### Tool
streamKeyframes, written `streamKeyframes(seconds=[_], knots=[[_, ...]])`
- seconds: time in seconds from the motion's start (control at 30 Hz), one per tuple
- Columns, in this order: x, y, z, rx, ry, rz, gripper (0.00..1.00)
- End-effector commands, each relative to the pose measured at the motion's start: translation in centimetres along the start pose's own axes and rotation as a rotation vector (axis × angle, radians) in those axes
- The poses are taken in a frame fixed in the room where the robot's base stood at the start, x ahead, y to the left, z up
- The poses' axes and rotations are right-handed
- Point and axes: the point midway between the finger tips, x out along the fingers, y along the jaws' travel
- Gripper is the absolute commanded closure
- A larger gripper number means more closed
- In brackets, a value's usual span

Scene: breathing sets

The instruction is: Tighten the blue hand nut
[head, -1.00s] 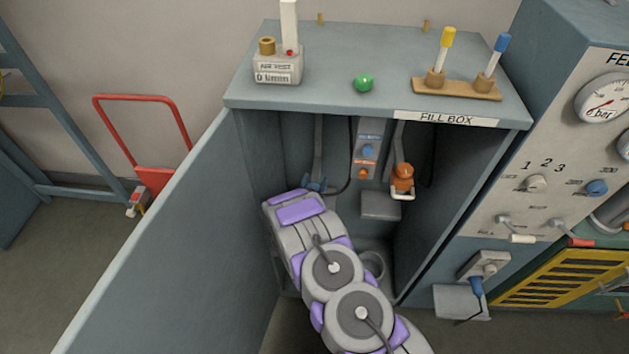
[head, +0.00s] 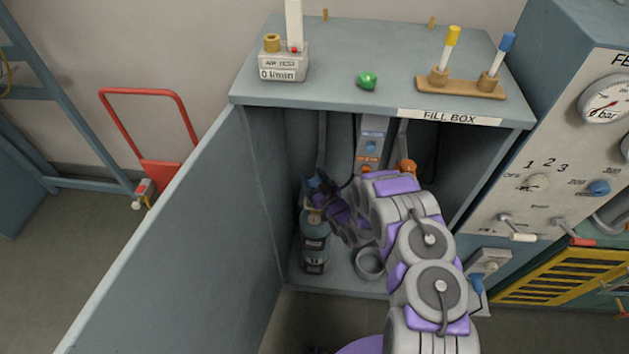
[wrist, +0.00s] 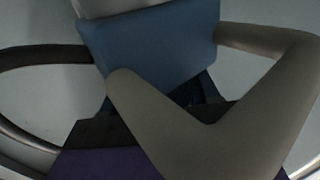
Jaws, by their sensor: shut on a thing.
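The blue hand nut (wrist: 150,45) fills the top middle of the wrist view as a large blue block, with my gripper's pale grey fingers (wrist: 190,110) close against it. In the head view the blue nut (head: 314,184) shows at the back left inside the fill box, above a dark blue-grey bottle (head: 315,245). My gripper (head: 325,196) reaches it from the right and is shut on it. The bottle stands upright on the box floor. My arm hides the lower middle and right of the interior.
The fill box (head: 380,75) has its door (head: 180,240) swung open to the left. An orange hand nut (head: 407,167) hangs on the right hose, partly behind my arm. An empty ring holder (head: 369,263) is on the floor right of the bottle. A control panel (head: 540,160) stands right.

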Motion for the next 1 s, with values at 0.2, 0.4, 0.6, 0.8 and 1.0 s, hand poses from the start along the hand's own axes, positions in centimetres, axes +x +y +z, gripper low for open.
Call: streamKeyframes(seconds=[0.2,0.4,0.6,0.8,1.0], knots=[[0.1,0.0,0.1,-0.006,0.009,-0.172,0.70],[0.0,-0.3,0.0,-0.006,0.007,-0.318,0.70],[-0.1,-0.6,-0.1,-0.004,0.008,-0.423,0.70],[-0.1,-0.8,-0.2,-0.004,0.006,-0.480,0.70],[-0.1,-0.8,-0.3,-0.003,0.005,-0.500,0.70]])
